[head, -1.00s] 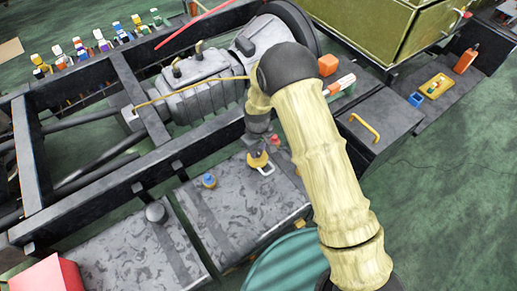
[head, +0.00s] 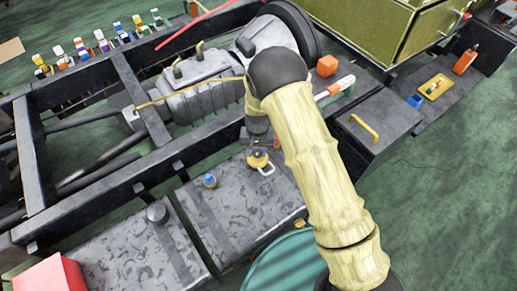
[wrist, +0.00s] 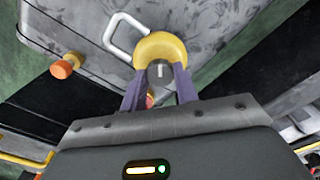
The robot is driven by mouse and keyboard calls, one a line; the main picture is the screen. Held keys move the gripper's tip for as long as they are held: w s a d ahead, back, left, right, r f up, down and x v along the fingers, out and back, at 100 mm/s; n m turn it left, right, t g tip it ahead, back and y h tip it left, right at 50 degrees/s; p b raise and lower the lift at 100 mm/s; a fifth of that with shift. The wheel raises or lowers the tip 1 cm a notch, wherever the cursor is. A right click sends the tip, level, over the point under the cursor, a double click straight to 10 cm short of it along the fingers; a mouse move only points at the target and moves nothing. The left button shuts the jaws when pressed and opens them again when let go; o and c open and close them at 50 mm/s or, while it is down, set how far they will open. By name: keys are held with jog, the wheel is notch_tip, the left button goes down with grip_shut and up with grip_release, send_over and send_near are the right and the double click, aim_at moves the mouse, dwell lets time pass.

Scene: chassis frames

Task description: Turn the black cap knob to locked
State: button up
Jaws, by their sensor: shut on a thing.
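The black cap knob (wrist: 160,71) shows in the wrist view as a small dark piece with a pale mark, in front of a round yellow cap (wrist: 160,47). The fingertips are partly hidden against the yellow cap. In the head view the yellow cap (head: 258,159) sits on the right grey tank (head: 232,215), below my wrist, and the knob is hidden there.
A blue-topped cap (head: 210,181) stands left of the yellow cap on the same tank. The frame rail (head: 100,186) runs behind. A black box with a yellow handle (head: 363,128) stands to the right.

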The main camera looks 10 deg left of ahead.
jog(key=m+p, duration=0.1)
jog(key=m, duration=0.3)
jog(key=shift+s+m, duration=0.1)
jog(key=shift+m, duration=0.2)
jog(key=shift+m+p, duration=0.3)
jog(key=shift+m, duration=1.2)
jog(key=o, duration=1)
